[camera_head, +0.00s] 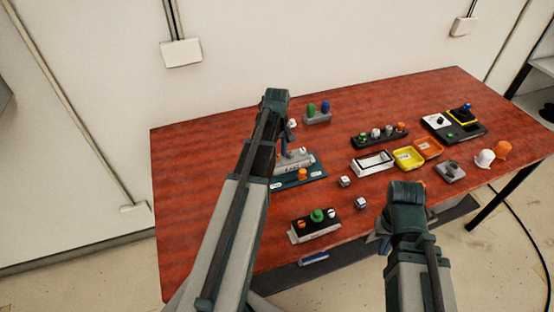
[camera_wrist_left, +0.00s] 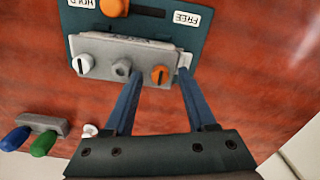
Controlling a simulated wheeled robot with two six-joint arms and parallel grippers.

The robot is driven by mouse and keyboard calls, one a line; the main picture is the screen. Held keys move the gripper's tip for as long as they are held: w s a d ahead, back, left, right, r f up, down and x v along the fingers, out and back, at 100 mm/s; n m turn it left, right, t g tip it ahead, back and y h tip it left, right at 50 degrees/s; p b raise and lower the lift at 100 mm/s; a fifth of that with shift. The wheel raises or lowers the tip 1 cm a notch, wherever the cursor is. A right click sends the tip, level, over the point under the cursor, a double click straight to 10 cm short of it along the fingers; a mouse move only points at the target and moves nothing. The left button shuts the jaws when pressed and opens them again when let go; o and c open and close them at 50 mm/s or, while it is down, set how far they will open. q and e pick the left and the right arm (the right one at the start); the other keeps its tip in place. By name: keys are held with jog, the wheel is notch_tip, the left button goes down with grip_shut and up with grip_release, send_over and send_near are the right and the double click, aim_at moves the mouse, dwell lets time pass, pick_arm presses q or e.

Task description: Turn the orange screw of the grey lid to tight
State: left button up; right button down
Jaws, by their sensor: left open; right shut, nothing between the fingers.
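The grey lid (camera_wrist_left: 112,58) lies on a dark teal plate (camera_wrist_left: 225,20); it also shows in the head view (camera_head: 296,161), partly behind my left arm. In the left wrist view the lid carries a white screw (camera_wrist_left: 84,64) at left, a grey stud (camera_wrist_left: 121,67) in the middle and the orange screw (camera_wrist_left: 160,75) at right. My left gripper (camera_wrist_left: 160,80) is open, with one fingertip on each side of the orange screw; contact is not clear. The orange screw is hidden in the head view. My right gripper (camera_head: 384,245) is shut and empty at the table's front edge.
An orange knob (camera_head: 302,174) sits on the teal plate near its HOLD and FREE labels. A block with blue and green knobs (camera_head: 317,117) stands behind. A block with several knobs (camera_head: 315,225) and two small cubes (camera_head: 345,181) are in front. Trays (camera_head: 408,157) lie to the right.

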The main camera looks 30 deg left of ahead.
pick_arm(q)
jog(key=shift+f, duration=0.15)
grip_shut()
dwell(0.5)
jog(key=m, duration=0.8)
jog(key=shift+m, duration=0.4)
jog(key=m, duration=0.4)
jog(key=shift+m, duration=2.5)
